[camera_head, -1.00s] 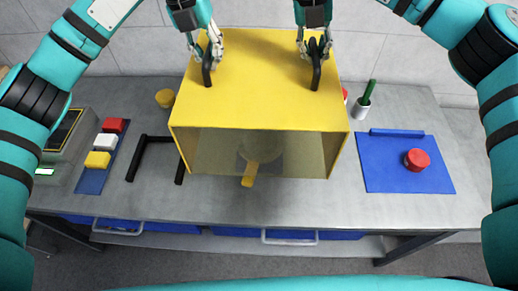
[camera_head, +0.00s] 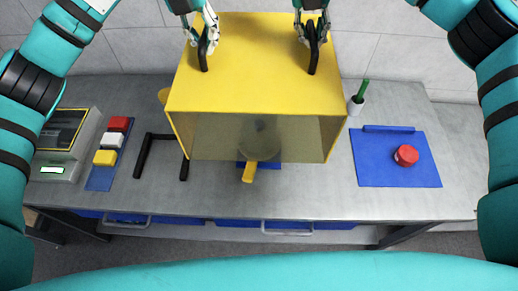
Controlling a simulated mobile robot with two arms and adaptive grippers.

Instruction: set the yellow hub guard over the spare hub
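The yellow hub guard (camera_head: 258,88) is a box with a see-through front panel, in the middle of the head view. My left gripper (camera_head: 204,52) is shut on its left black handle, and my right gripper (camera_head: 313,48) is shut on its right black handle. The guard appears held above the bench, roughly level. Through the panel a dim grey round hub-like object (camera_head: 258,138) shows, with a yellow bar (camera_head: 249,172) sticking out below the guard's front edge. I cannot tell for sure that this is the spare hub. The guard hides what lies behind it.
A black bracket (camera_head: 143,153) lies left of the guard. Further left are a blue strip with red, white and yellow blocks (camera_head: 105,158) and a grey device (camera_head: 63,143). Right are a white cup (camera_head: 356,106) and a blue mat (camera_head: 370,173) bearing a red puck (camera_head: 405,155).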

